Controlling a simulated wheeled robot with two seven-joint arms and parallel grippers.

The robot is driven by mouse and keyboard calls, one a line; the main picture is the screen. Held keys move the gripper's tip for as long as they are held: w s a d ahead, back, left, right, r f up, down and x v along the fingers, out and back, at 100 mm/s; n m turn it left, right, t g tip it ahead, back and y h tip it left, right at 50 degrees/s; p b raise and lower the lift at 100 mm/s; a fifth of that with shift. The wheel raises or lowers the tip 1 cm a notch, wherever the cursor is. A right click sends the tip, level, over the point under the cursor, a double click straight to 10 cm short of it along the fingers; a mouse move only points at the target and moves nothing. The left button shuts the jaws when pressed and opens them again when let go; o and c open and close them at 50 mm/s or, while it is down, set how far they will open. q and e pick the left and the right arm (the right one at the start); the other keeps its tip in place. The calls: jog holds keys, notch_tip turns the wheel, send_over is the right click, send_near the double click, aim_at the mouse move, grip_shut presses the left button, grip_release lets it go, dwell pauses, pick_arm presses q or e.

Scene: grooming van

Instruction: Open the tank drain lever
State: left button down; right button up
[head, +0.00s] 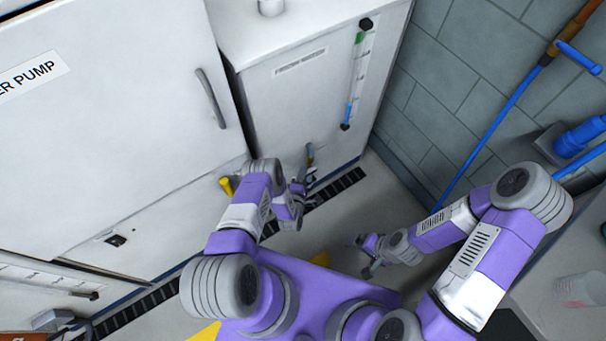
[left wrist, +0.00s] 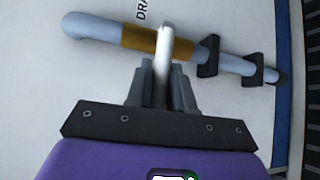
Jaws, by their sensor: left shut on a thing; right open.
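The drain pipe (left wrist: 95,28) is a grey tube on the white tank front, with a brass valve body (left wrist: 150,38) and black clamps. The pale drain lever (left wrist: 163,50) stands across the pipe at the brass part in the left wrist view. My left gripper (left wrist: 162,85) is shut on the lever, its fingers on either side of it. In the head view my left gripper (head: 300,192) is low at the tank front, beside the pipe (head: 310,153), and hides the lever. My right gripper (head: 367,258) is open and empty above the floor.
The white fresh water tank (head: 305,100) has a level gauge (head: 356,75) on its front. A white cabinet (head: 110,110) with a grey handle stands left, with a yellow part (head: 226,186) low beside my left arm. A dark floor grate (head: 335,190) runs along the tank base. Blue-handled poles lean right.

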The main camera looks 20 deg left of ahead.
pick_arm(q)
jog(key=shift+w+d+r+m+g+p, duration=0.1)
jog(key=shift+r+m+g+p, duration=0.95)
jog(key=shift+p, duration=0.7)
jog(key=shift+w+d+r+m+g+y+p, duration=0.15)
jog(key=shift+r+m+g+y+p, duration=0.25)
jog(key=shift+g, duration=0.3)
jog(key=shift+w+d+r+m+g+y+p, duration=0.1)
jog(key=shift+w+r+m+g+y+p, duration=0.1)
jog(key=shift+m+g+p, duration=0.3)
jog(key=shift+g, duration=0.35)
jog(key=c, duration=1.1)
grip_release()
jog(key=shift+s, duration=0.1)
jog(key=p+v, duration=0.3)
jog(key=v, duration=0.4)
jog(key=shift+s, duration=0.2)
jog(key=shift+d, duration=0.1)
